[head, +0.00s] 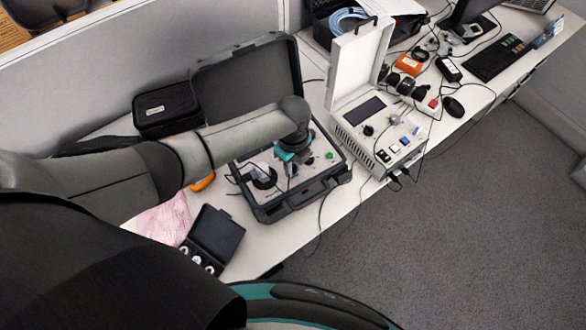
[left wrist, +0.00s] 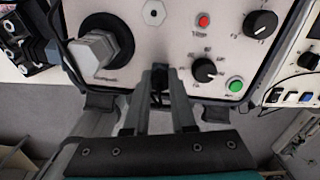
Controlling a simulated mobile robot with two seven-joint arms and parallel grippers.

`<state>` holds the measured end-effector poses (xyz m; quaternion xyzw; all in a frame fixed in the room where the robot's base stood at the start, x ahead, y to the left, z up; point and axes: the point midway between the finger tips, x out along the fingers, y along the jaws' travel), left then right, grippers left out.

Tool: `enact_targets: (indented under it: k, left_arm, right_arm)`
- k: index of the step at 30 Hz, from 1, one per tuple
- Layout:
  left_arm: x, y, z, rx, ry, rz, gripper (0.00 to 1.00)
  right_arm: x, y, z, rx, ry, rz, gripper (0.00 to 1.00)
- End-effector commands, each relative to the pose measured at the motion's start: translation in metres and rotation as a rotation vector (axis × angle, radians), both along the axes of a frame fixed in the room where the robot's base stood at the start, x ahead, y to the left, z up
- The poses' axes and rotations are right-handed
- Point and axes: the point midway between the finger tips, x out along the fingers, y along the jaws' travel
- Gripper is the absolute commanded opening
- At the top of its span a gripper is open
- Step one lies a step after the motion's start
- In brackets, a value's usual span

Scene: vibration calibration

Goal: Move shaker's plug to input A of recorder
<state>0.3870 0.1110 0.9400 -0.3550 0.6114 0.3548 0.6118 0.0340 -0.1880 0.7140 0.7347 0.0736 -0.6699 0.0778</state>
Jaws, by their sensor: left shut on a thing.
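The shaker (head: 318,188) is an open black case with a light panel on the table. Its panel also shows in the left wrist view (left wrist: 215,35), with knobs, a red button, a green button and a grey hexagonal block on a black disc. My left gripper (head: 285,168) is over this panel. In the left wrist view the left gripper (left wrist: 160,82) is shut on a small dark piece, probably the plug (left wrist: 159,94), mostly hidden between the fingers. The recorder (head: 352,146) is the light box with a raised lid, right of the shaker. My right gripper is not in view.
A black pouch (head: 166,108) stands behind left. An open small black box (head: 216,233) and a pink cloth (head: 163,220) lie front left. Cables, an orange device (head: 408,65), a mouse (head: 453,107) and a keyboard (head: 495,59) crowd the right. Cables hang over the front edge.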

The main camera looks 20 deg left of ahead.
Motion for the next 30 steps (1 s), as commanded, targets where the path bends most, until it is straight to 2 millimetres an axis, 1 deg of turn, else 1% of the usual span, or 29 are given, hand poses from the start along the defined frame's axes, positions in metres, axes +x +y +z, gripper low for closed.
enact_targets:
  k: [21,30]
  left_arm:
    - [0.0,0.0,0.001,-0.002,0.0,0.27,0.0]
    - [0.0,0.0,0.0,-0.002,-0.001,0.299,0.0]
  right_arm:
    - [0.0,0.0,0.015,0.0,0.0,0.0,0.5]
    - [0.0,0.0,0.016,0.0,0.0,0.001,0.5]
